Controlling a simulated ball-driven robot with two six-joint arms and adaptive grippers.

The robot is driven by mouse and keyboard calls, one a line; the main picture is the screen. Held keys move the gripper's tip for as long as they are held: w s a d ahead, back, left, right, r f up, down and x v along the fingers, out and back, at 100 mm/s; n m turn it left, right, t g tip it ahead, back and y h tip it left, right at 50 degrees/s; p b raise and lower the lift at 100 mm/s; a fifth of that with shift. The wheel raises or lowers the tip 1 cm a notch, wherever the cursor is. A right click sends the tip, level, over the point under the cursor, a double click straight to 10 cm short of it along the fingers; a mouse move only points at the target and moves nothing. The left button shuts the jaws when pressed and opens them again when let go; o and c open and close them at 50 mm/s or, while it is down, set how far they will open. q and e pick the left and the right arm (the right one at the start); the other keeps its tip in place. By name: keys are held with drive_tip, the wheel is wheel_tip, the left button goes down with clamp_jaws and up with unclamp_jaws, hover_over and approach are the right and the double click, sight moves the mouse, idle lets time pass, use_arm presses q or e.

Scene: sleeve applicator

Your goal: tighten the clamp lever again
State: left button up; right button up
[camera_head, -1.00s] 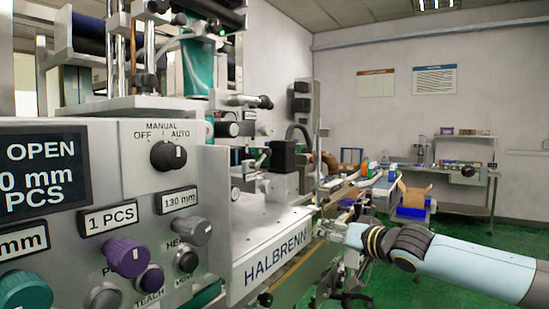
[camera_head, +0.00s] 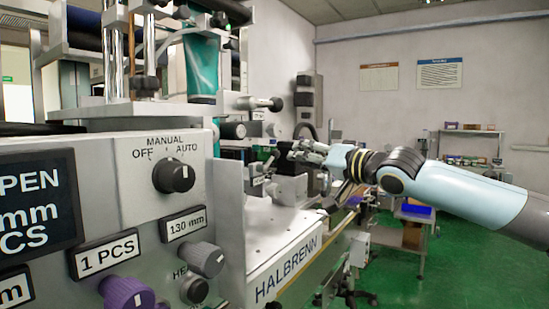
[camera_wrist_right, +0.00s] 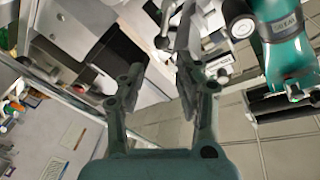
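My right gripper (camera_head: 297,152) reaches in from the right, above the white bed of the machine and in front of its small fittings. In the right wrist view its two fingers (camera_wrist_right: 160,78) are spread, with nothing held between them. A bright metal lever-like part (camera_wrist_right: 182,30) and a dark round knob (camera_wrist_right: 162,42) show just past the fingertips, apart from them as far as I can tell. In the head view a bar with a black end (camera_head: 262,103) sticks out above the gripper. I cannot tell for certain which part is the clamp lever. My left gripper is out of view.
The control panel (camera_head: 110,190) with knobs and a selector switch fills the left foreground. The white bed marked HALBRENN (camera_head: 285,270) lies below the gripper. Green floor (camera_head: 460,265) is open at the right.

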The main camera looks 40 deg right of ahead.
sight(279, 155)
drive_tip(key=w, duration=0.3)
drive_tip(key=w+a, duration=0.1)
drive_tip(key=w, duration=0.2)
drive_tip(key=w+b, duration=0.1)
drive_tip(key=w, duration=0.2)
drive_tip(key=shift+w+a, duration=0.2)
drive_tip(key=shift+a, duration=0.15)
drive_tip(key=shift+c, duration=0.2)
clamp_jaws()
